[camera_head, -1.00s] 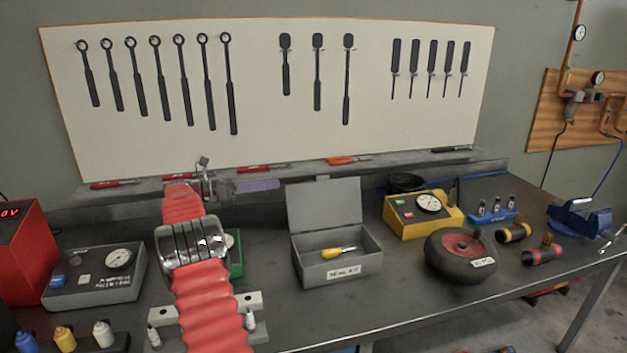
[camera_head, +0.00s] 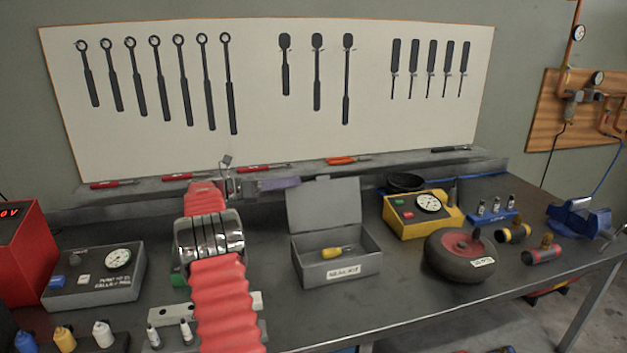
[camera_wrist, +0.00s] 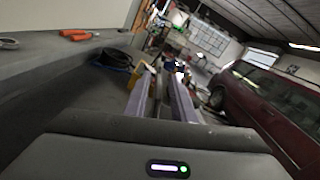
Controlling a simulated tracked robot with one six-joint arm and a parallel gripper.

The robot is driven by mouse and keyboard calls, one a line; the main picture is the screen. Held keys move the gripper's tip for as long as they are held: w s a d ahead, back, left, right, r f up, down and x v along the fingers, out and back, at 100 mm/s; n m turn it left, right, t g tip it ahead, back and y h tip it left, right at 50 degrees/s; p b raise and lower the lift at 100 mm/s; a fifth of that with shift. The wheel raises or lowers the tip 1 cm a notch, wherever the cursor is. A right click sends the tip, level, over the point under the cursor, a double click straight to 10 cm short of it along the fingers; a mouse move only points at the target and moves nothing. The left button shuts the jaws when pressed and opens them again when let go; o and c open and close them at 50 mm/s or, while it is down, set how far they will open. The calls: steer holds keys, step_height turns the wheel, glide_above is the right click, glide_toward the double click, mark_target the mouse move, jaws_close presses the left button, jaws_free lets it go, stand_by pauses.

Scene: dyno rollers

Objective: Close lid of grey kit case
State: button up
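The grey kit case (camera_head: 338,270) sits on the dark bench with its lid (camera_head: 325,205) raised, nearly upright at the back. A yellow-handled tool (camera_head: 338,250) lies inside it, and a label is on the front. My gripper (camera_head: 292,183) is at the upper left edge of the lid, its purple fingers pointing right. Whether it touches the lid I cannot tell. In the wrist view my gripper (camera_wrist: 160,68) shows two fingers with a narrow empty gap between them. I cannot make out the case in the wrist view.
A yellow gauge box (camera_head: 422,214) and a black wheel (camera_head: 459,255) stand right of the case. A black bowl (camera_head: 405,182) is behind the yellow box. A grey gauge box (camera_head: 95,278) is at left. A tool ledge (camera_head: 390,162) runs along the back.

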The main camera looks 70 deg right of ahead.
steer(key=x, duration=0.7)
steer(key=shift+s+d, duration=0.15)
steer(key=shift+s, duration=0.15)
steer(key=shift+c, duration=0.2)
jaws_close()
stand_by(0.9)
